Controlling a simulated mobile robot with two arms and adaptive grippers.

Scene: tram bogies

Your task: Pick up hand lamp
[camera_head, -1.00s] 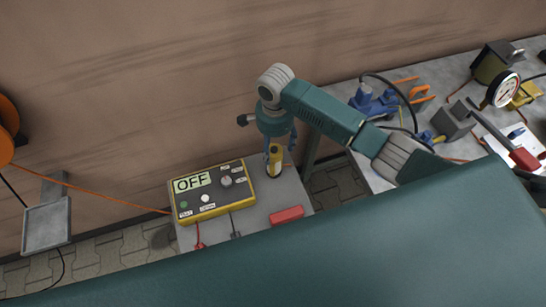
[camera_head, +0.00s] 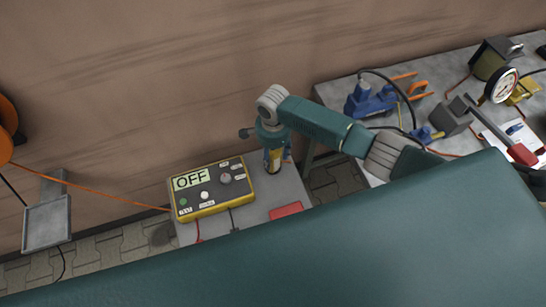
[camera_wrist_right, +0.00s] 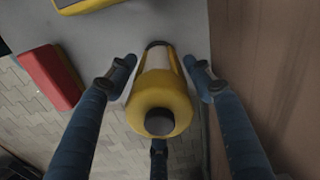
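The hand lamp (camera_head: 275,163) is yellow with a dark end cap and stands upright near the right edge of a small grey table. My right gripper (camera_head: 273,156) has come down over it from above. The fingers are spread on either side of the lamp, with a small gap showing at each side. The lower part of the lamp is partly hidden by its top. My left gripper is not in view.
A yellow tester box (camera_head: 213,189) reading OFF stands left of the lamp on the small table (camera_head: 262,207). A red block (camera_head: 286,210) lies in front. A cluttered bench (camera_head: 335,92) stands at the right, and a brown wall (camera_head: 150,80) is close behind.

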